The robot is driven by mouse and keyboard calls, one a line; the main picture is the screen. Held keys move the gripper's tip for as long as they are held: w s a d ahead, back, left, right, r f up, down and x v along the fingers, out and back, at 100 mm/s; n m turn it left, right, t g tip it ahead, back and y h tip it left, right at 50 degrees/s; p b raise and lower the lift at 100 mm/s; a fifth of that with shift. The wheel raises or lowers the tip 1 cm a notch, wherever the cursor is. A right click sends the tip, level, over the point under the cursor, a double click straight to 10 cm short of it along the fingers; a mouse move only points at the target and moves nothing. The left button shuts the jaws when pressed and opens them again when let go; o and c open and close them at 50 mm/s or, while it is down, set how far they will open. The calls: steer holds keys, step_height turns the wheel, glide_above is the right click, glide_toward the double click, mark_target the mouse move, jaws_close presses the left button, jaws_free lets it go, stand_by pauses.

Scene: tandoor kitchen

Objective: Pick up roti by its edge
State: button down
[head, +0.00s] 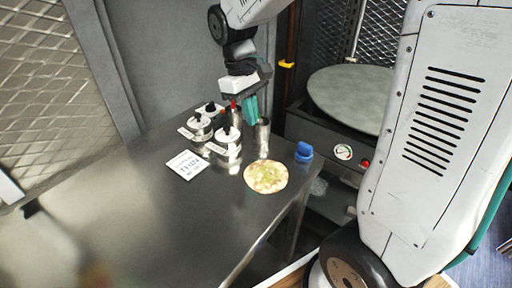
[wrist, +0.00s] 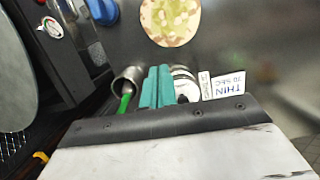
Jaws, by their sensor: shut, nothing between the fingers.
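The roti (head: 266,176) is a round, pale flatbread with greenish-yellow patches. It lies flat on the steel table (head: 150,215) near its right edge. In the wrist view the roti (wrist: 170,20) is at the top, partly cut off by the frame. My gripper (head: 250,110) has teal fingers that are shut and empty. It hangs above the back of the table, behind the roti and apart from it. In the wrist view the closed fingers (wrist: 157,80) point toward the roti, with a gap between.
Lidded white containers (head: 226,142) and a metal cup (head: 262,135) stand behind the roti, close to my gripper. A printed card (head: 187,164) lies left. A blue object (head: 304,152) sits at the right edge. A round griddle (head: 350,97) is beyond. The table's left front is clear.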

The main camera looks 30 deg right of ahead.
mark_target(259, 159)
steer(key=x, duration=0.3)
steer(key=w+x, duration=0.1)
steer(key=x, duration=0.7)
steer(key=shift+w+f, duration=0.2)
steer(key=shift+w, duration=0.05)
steer(key=shift+s, duration=0.1)
